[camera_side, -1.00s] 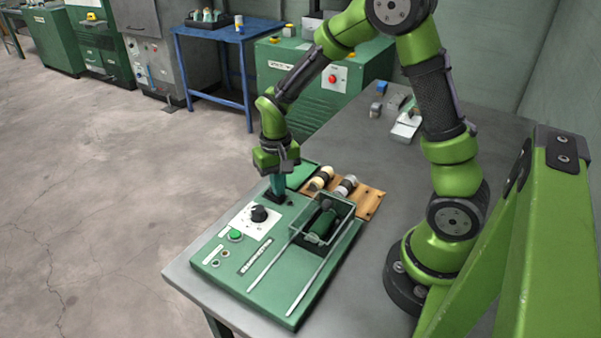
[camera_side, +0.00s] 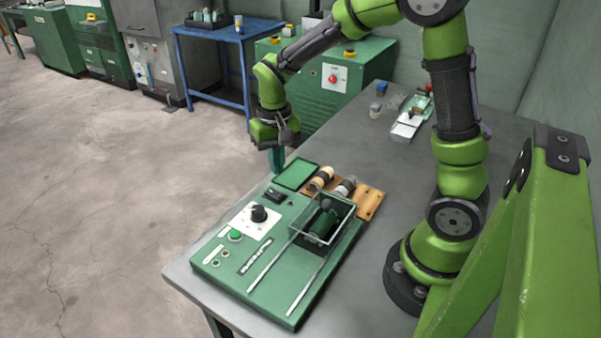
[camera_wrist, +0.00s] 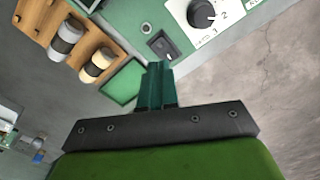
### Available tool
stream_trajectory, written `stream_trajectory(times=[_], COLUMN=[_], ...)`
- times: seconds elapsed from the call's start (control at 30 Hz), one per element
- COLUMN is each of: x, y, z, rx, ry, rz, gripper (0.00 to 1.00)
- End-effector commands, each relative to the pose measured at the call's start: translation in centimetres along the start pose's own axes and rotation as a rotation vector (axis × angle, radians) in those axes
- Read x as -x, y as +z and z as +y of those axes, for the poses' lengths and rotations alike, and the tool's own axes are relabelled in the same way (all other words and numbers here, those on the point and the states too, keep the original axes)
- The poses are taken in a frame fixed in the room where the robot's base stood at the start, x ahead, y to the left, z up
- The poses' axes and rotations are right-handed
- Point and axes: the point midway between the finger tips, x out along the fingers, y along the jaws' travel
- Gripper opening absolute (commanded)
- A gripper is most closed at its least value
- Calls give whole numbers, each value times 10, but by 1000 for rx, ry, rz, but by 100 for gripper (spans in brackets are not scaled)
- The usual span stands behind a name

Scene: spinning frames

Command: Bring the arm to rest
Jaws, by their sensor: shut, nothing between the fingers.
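My gripper (camera_side: 277,160) hangs above the far left edge of the green machine panel (camera_side: 228,262) in the side view. Its teal fingers are shut together with nothing between them. They also show in the wrist view (camera_wrist: 156,72), pointing toward the panel near a black rocker switch (camera_wrist: 163,45). In the side view the switch (camera_side: 274,196) lies below the fingertips, and the fingers are clear of it. The panel carries a black knob (camera_side: 259,213), a green button (camera_side: 235,234) and a clear-sided guard (camera_side: 325,222) over a dark green roller.
A wooden rack (camera_side: 366,200) with cream and grey spools stands beside the panel. Small items, including a white tray (camera_side: 406,126), lie at the back of the grey table (camera_side: 340,145). Much of the tabletop is bare. A blue table (camera_side: 212,36) and green cabinets stand beyond.

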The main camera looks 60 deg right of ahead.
Motion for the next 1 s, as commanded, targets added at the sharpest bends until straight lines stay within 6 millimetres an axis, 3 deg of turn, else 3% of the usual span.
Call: stream_trajectory(times=[0.2,0.27,0.37,0.7,1.0], x=[-2,-4,10,88,124], y=[0,9,24,99,140], z=[0,0,0,7,17], rx=[15,26,48,130,160], ry=[-4,-14,-60,-288,-410], rz=[1,-8,21,269,457], gripper=[0,0,0,0,0])
